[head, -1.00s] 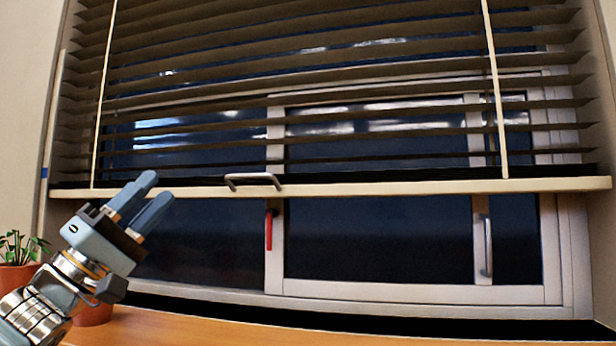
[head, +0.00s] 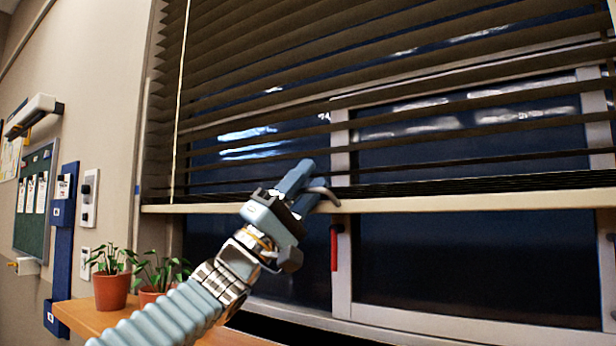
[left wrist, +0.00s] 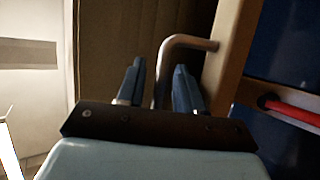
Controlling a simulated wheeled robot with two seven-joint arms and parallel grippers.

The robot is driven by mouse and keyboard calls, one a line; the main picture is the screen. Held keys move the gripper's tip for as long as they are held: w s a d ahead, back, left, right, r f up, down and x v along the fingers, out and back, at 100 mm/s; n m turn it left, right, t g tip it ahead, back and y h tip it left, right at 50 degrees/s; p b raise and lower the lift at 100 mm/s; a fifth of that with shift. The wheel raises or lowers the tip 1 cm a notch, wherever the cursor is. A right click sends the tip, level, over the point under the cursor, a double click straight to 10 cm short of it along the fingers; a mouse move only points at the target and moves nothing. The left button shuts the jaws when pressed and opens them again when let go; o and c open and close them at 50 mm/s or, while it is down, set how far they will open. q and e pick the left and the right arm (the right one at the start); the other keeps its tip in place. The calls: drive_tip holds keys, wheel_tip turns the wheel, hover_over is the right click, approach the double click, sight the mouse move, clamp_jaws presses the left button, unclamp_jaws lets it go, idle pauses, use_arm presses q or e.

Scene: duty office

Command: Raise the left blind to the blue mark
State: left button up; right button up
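The blind (head: 400,130) hangs partly lowered over the window, with a pale bottom rail (head: 440,203). A curved grey handle (head: 322,192) is on the rail. A small blue mark (head: 137,190) shows on the left window frame, slightly above the rail's left end. My left gripper (head: 308,181) is at the handle. In the left wrist view the handle (left wrist: 165,75) stands between the two spread fingers (left wrist: 158,75), with a visible gap on the left finger's side. In the head view the gripper hides part of the handle. My right gripper is out of view.
Two potted plants (head: 111,289) stand on the wooden sill (head: 78,316), left of my left arm. A red window handle (head: 334,248) hangs below the rail. A green notice board (head: 34,200) and a blue wall panel (head: 64,240) are at the far left.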

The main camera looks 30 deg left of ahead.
sight(307, 156)
use_arm(q)
drive_tip(key=shift+r, duration=0.1)
clamp_jaws()
idle(0.3)
wheel_tip(307, 156, up, 4)
drive_tip(key=shift+r+p, duration=0.2)
drive_tip(key=shift+p, duration=1.05)
unclamp_jaws()
